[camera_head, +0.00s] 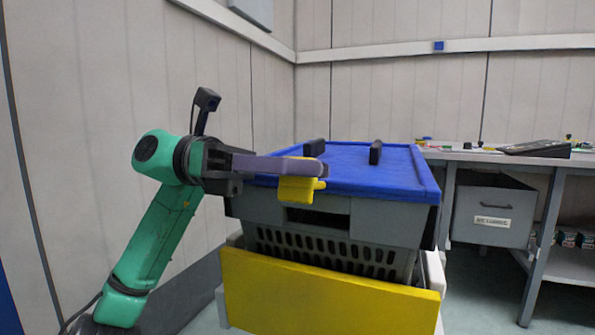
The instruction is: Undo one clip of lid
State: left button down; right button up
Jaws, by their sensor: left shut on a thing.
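A grey crate (375,222) with slotted sides stands in the centre under a flat blue lid (375,170). The lid has two dark upright pieces (376,152) on top. A yellow clip (298,189) sits at the lid's front left edge. My left gripper (318,169) reaches in from the left, and its purple-grey fingers lie over the clip at the lid's edge. It is shut on the yellow clip, whose upper part the fingers hide. My right gripper is not in view.
The crate rests on a light stand with a yellow front panel (325,293). A grey workbench (470,156) with small items and a labelled drawer (493,214) stands at the right. Panelled walls close off the left and back.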

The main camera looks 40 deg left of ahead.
pick_arm(q)
jog(key=shift+w+a+r+n, duration=0.1)
jog(key=shift+w+r+n, duration=0.1)
jog(key=shift+n, duration=0.4)
jog(key=shift+w+r+n, duration=0.1)
jog(key=shift+r+n, duration=0.05)
jog(key=shift+n, duration=0.45)
jog(key=shift+w+p, duration=0.1)
jog(key=shift+p, duration=0.2)
jog(key=shift+n, duration=0.3)
jog(key=c, duration=0.7)
grip_release()
jog(key=p+v, duration=0.1)
jog(key=v, duration=1.3)
jog(key=shift+a, duration=0.3)
